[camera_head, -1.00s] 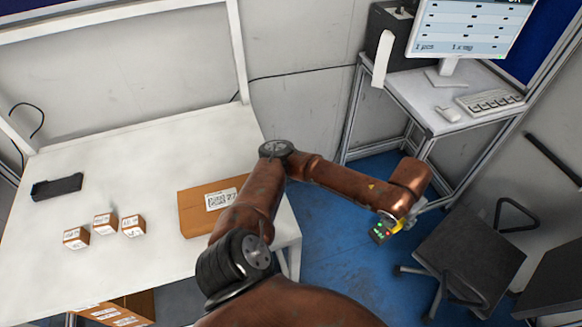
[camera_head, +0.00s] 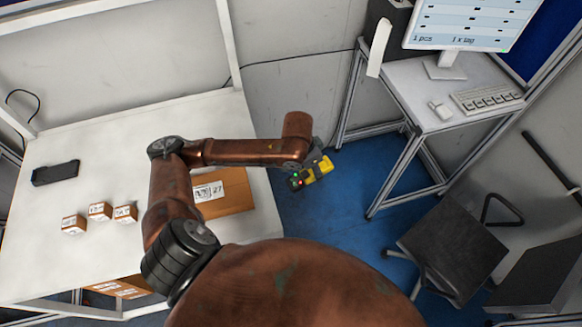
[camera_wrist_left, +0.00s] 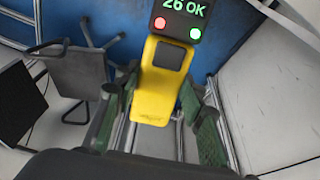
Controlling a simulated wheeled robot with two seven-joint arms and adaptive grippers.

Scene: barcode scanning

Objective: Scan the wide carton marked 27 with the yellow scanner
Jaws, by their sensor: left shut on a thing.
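The wide carton marked 27 (camera_head: 238,199) lies on the white table, with its white barcode label facing up. My left arm passes over part of it and hides its far left side. My left gripper (camera_head: 314,163) is shut on the yellow scanner (camera_head: 319,172), held off the table's right edge, above the blue floor and to the right of the carton. In the left wrist view, the scanner (camera_wrist_left: 155,105) sits between the green-padded fingers (camera_wrist_left: 158,128). Its display (camera_wrist_left: 180,18) reads "26 OK", with a green and a red light below. My right gripper is not in view.
Three small cartons (camera_head: 99,211) and a black holder (camera_head: 55,173) stand on the table's left part. More cartons (camera_head: 120,288) are below the table. A desk (camera_head: 400,85) with monitor and keyboard and a dark chair (camera_head: 453,250) are at right.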

